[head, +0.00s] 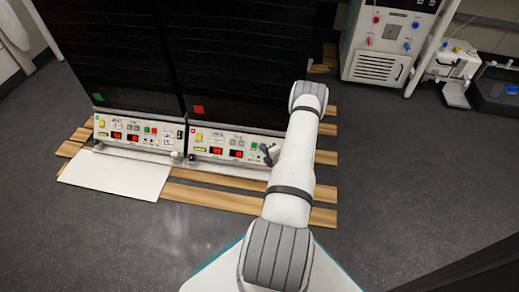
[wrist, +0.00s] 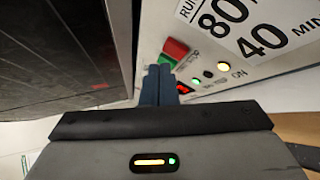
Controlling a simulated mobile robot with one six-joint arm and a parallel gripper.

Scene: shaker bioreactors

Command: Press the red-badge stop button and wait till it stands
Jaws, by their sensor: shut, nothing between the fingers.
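The red-badge unit is the right of two dark cabinets in the head view, with a red square badge (head: 198,109) at its lower left. Its pale control panel (head: 215,151) runs along the bottom. My gripper (head: 268,151) is at the right end of that panel. In the wrist view, a red and green button block (wrist: 175,49) sits on the panel beside a STOP label. My shut, empty blue fingers (wrist: 158,70) point at it, with their tips just below it. I cannot tell whether they touch it. A lamp by the ON label (wrist: 224,67) glows pale yellow.
The left cabinet bears a green badge (head: 98,97) and a similar panel. Wooden slats (head: 215,200) and a white board (head: 115,175) lie in front. A white machine (head: 385,45) stands at the back right. The grey floor at right is clear.

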